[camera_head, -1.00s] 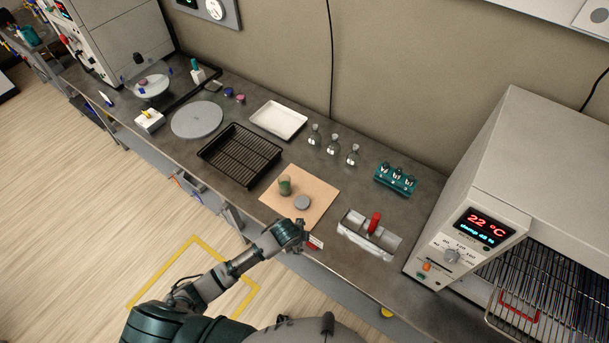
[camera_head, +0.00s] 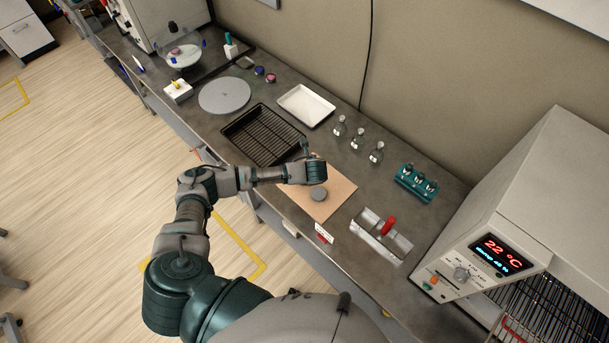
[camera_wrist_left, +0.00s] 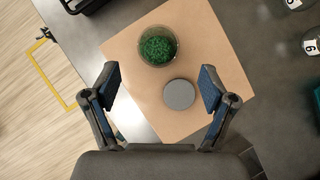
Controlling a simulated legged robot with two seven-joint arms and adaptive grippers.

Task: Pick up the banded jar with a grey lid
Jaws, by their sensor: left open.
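The banded jar is not plainly recognisable. A clear glass jar with green contents (camera_wrist_left: 158,45) stands open on the tan board (camera_wrist_left: 120,48); no bands show on it. A round grey lid (camera_wrist_left: 179,94) is beside it, also seen in the head view (camera_head: 319,194); whether it lies loose on the board or caps something cannot be told. My left gripper (camera_wrist_left: 160,86) is open and empty above the board, its fingers on either side of the lid, the jar beyond the fingertips. In the head view my left gripper (camera_head: 314,165) hides the jar. My right gripper is not in view.
A black rack tray (camera_head: 240,128) lies left of the board, a white tray (camera_head: 306,105) behind. Small flasks (camera_head: 357,140) and a teal rack (camera_head: 416,184) stand behind and right. A metal holder with a red handle (camera_head: 381,236) is right of the board, before the oven (camera_head: 520,210).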

